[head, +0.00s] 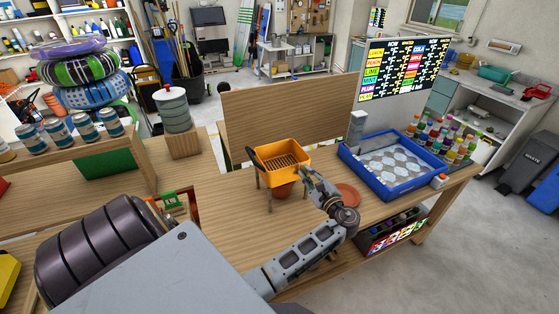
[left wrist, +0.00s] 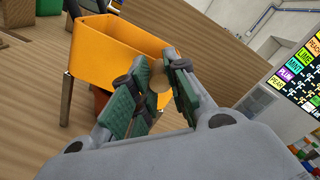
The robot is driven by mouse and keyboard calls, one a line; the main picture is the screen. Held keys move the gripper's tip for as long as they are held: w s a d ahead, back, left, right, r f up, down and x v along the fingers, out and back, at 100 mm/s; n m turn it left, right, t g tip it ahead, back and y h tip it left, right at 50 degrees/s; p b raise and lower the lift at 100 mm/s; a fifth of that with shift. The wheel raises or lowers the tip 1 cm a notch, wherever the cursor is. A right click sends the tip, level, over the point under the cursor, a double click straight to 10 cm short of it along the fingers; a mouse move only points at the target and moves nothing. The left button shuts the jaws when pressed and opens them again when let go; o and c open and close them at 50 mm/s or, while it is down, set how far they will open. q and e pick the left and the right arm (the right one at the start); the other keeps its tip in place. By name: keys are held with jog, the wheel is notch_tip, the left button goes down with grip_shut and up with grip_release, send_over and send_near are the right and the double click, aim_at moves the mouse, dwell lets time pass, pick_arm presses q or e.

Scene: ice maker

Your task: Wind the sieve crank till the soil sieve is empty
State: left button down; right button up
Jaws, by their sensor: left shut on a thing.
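The orange soil sieve (head: 268,178) stands on thin legs on the wooden table, with dark slats showing inside. It also shows in the left wrist view (left wrist: 105,52). My left gripper (head: 309,179) is at the sieve's right side. In the left wrist view its green-padded fingers (left wrist: 160,88) are closed around a round tan knob, the sieve crank's handle (left wrist: 160,77). The rest of the crank is hidden by the fingers. A terracotta pot (head: 283,191) is under the sieve. I cannot make out any soil in the sieve. My right gripper is not in view.
A reddish saucer (head: 347,192) lies right of the sieve, close to my left arm. A blue tray (head: 385,190) and several coloured bottles (head: 450,140) are farther right. A wooden panel (head: 290,112) rises behind the sieve. The tabletop left of the sieve is mostly clear.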

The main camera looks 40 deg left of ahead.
pick_arm(q)
jog(key=c, duration=1.4)
grip_release()
jog(key=shift+d, duration=0.1)
jog(key=shift+v, duration=3.45)
jog(key=shift+f, duration=0.15)
